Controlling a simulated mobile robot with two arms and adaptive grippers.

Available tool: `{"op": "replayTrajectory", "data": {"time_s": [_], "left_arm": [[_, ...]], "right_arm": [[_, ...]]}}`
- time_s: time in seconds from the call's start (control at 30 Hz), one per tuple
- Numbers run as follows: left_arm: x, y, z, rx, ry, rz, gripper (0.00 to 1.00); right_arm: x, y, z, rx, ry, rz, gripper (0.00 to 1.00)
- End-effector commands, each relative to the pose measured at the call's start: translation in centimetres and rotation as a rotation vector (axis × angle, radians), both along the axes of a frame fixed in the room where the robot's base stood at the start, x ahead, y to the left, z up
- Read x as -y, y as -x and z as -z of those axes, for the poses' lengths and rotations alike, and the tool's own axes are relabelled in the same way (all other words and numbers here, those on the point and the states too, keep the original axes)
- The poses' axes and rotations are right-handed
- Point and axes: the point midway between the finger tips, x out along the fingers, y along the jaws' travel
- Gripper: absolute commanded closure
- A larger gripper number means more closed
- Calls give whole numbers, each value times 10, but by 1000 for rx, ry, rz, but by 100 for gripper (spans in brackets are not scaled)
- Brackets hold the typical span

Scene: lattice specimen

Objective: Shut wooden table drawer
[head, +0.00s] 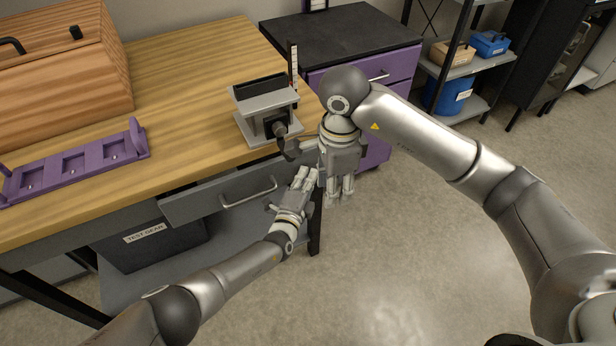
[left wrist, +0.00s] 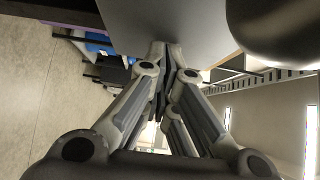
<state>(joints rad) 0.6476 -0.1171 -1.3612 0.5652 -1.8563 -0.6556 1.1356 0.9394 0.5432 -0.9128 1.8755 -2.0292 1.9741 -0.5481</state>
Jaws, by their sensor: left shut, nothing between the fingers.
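The wooden table (head: 190,90) has a grey drawer (head: 205,200) under its top, with a metal bar handle (head: 248,192) on its front. The drawer front stands out a little from the table edge, so it looks partly open. My left gripper (head: 308,174) is shut and empty at the right end of the drawer front; I cannot tell whether it touches. In the left wrist view its fingers (left wrist: 165,50) meet just below a plain grey surface, probably the drawer. My right gripper (head: 341,198) hangs fingers-down right of the left one, holding nothing visible.
A grey device (head: 265,105) stands on the table's right corner, close to my right wrist. A purple rack (head: 75,168) and a wooden box (head: 60,80) are at left. A purple cabinet (head: 395,72) stands behind. Floor at front right is clear.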

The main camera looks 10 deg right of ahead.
Motion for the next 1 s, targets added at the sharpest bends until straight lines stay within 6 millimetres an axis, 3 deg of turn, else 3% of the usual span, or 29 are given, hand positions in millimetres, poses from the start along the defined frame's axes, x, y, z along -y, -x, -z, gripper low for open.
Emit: {"op": "replayTrajectory", "data": {"time_s": [0.37,0.6,1.0], "left_arm": [[3,10,1,-2,2,0,100],[10,41,1,-4,2,1,100],[-17,86,1,-2,0,0,100]], "right_arm": [[0,0,0,0,0,0,63],[0,0,0,0,0,0,63],[0,0,0,0,0,0,63]]}}
